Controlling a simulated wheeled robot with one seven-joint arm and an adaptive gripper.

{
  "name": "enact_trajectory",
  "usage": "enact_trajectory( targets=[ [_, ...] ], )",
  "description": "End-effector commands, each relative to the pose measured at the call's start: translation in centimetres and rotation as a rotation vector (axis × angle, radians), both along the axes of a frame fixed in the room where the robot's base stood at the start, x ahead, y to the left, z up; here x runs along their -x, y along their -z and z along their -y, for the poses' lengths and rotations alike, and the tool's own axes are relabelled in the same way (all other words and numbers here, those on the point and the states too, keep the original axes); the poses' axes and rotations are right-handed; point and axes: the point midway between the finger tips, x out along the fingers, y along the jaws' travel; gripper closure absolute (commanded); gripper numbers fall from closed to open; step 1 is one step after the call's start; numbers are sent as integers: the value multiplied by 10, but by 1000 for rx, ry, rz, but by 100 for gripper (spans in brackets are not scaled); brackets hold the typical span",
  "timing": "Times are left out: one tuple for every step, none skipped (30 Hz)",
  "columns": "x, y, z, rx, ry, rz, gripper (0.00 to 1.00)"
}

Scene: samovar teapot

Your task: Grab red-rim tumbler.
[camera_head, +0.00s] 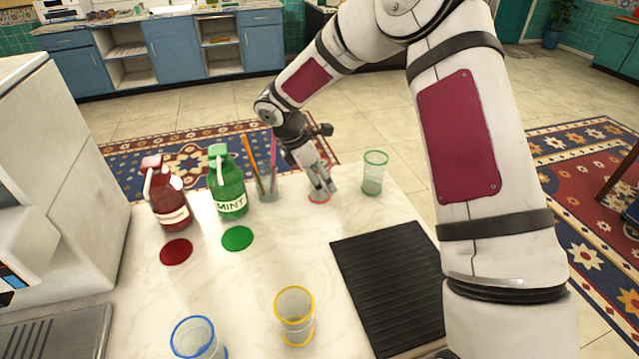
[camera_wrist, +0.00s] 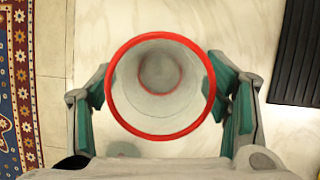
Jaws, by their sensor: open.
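The red-rim tumbler (camera_head: 319,198) stands on the white counter, mostly hidden behind my gripper in the head view. In the wrist view the tumbler (camera_wrist: 160,43) is seen from above, with its round red rim facing the camera. My gripper (camera_head: 322,186) is over and around it. In the wrist view my gripper (camera_wrist: 162,90) is open, with one finger on the left of the tumbler and one on the right. The fingers are close to the rim; I cannot tell whether they touch it.
A green-rim tumbler (camera_head: 374,173) stands just right of my gripper. A holder with straws (camera_head: 268,190), a green mint bottle (camera_head: 228,185) and a red bottle (camera_head: 167,200) stand to the left. Yellow-rim (camera_head: 295,315) and blue-rim (camera_head: 196,340) tumblers stand in front. A black ribbed mat (camera_head: 392,285) lies right.

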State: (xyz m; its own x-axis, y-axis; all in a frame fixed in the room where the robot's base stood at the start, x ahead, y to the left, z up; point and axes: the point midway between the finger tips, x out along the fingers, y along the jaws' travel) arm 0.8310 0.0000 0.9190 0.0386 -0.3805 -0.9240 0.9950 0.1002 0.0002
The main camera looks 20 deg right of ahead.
Motion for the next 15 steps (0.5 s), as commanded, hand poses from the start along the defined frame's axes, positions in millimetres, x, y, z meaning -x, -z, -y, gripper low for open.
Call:
enact_trajectory(
  targets=[
    [0, 3, 1, -1, 0, -1, 30],
    [0, 4, 2, 0, 0, 0, 30],
    [0, 5, 2, 0, 0, 0, 30],
    [0, 5, 2, 0, 0, 1, 30],
    [0, 5, 2, 0, 0, 1, 30],
    [0, 5, 2, 0, 0, 1, 30],
    [0, 5, 2, 0, 0, 1, 30],
    [0, 5, 2, 0, 0, 1, 30],
    [0, 5, 2, 0, 0, 1, 32],
    [0, 4, 2, 0, 0, 1, 39],
    [0, 4, 2, 0, 0, 1, 46],
    [0, 4, 2, 0, 0, 1, 55],
    [0, 4, 2, 0, 0, 1, 61],
    [0, 4, 2, 0, 0, 1, 68],
    [0, 4, 2, 0, 0, 1, 77]
  ],
)
